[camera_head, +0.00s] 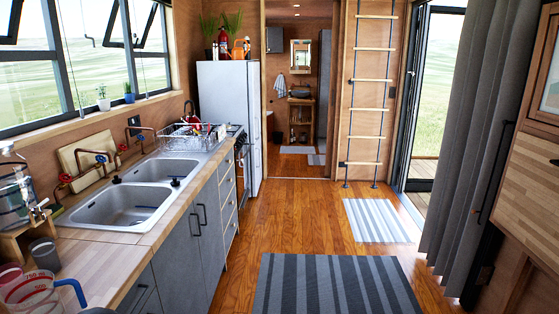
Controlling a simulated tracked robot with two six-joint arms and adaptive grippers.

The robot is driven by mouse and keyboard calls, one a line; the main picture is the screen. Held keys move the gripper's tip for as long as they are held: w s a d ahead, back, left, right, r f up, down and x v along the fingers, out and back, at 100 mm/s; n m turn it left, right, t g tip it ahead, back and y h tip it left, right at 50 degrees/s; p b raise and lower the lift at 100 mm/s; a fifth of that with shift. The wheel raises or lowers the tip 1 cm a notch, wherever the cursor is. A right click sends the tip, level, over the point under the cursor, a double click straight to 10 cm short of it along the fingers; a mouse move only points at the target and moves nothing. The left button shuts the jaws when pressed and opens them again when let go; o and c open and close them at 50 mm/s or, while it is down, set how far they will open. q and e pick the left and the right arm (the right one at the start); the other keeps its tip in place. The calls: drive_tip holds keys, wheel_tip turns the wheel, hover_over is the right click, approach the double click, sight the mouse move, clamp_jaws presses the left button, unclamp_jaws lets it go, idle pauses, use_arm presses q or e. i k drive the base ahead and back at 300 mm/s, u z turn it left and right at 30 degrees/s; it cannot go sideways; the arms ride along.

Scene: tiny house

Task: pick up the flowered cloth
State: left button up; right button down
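I see no cloth with a clear flower pattern in the head view. A pale cloth (281,84) hangs on the wall of the far room, through the doorway; it is too small to tell whether it has flowers. Neither my left nor my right gripper is in view.
A counter with a double sink (125,204) runs along the left, with a dish rack (188,138) and a measuring jug (32,290). A white fridge (228,112) stands beyond. The floor (288,218) is open, with a dark striped rug (335,285) and a pale one (375,220). A grey curtain (478,130) hangs right.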

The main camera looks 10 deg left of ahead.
sight(221, 131)
drive_tip(key=z, duration=0.3)
drive_tip(key=i, duration=3.85)
drive_tip(key=u, duration=0.75)
drive_tip(key=i, duration=1.4)
drive_tip(key=u, duration=0.75)
drive_tip(key=i, duration=0.8)
drive_tip(key=u, duration=0.15)
drive_tip(key=k, duration=0.9)
drive_tip(key=u, duration=0.2)
drive_tip(key=i, duration=0.75)
drive_tip(key=u, duration=0.05)
